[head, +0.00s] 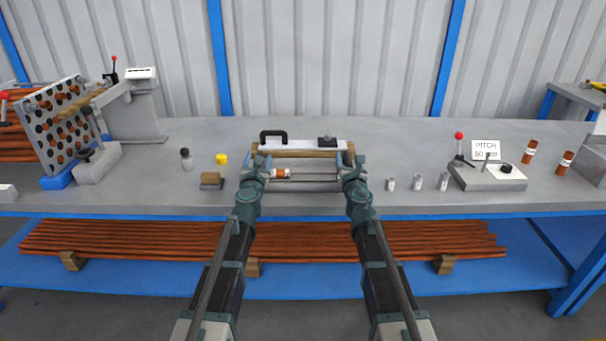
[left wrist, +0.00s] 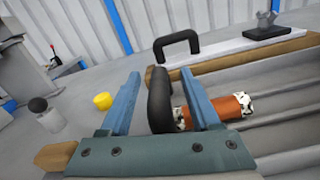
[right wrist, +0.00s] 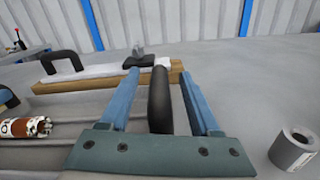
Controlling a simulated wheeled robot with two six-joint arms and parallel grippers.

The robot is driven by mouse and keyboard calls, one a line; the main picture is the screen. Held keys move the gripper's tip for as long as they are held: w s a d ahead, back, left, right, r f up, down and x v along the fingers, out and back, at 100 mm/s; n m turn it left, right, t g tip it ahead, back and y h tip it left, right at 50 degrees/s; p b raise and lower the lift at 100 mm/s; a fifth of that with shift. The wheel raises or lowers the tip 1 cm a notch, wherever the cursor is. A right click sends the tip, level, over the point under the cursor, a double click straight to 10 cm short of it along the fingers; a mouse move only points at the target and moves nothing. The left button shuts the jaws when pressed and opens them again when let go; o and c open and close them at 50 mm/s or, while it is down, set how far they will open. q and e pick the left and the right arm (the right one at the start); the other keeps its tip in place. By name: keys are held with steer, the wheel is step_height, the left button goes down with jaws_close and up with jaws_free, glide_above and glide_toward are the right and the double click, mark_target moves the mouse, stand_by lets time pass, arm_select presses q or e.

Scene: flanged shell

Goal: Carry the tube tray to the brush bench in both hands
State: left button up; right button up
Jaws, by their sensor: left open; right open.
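The tube tray (head: 300,187) is a grey grooved tray on the bench in front of me. A short copper tube (head: 281,173) with speckled ends lies in it near the left end. My left gripper (head: 257,162) is open at the tray's left end. In the left wrist view the black left handle (left wrist: 160,100) stands between its fingers, with gaps showing. My right gripper (head: 351,162) is open at the right end. In the right wrist view the black right handle (right wrist: 160,100) stands between its fingers. I cannot tell which surface is the brush bench.
A white-topped wooden piece (head: 302,145) with a black handle lies behind the tray. A wooden block (head: 211,181) and yellow cap (head: 222,159) are left. Small metal cylinders (head: 418,183) and a lever box (head: 487,178) are right. A perforated panel (head: 62,125) stands far left.

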arm_select(q)
jaws_close()
arm_select(e)
jaws_close()
stand_by(1.2)
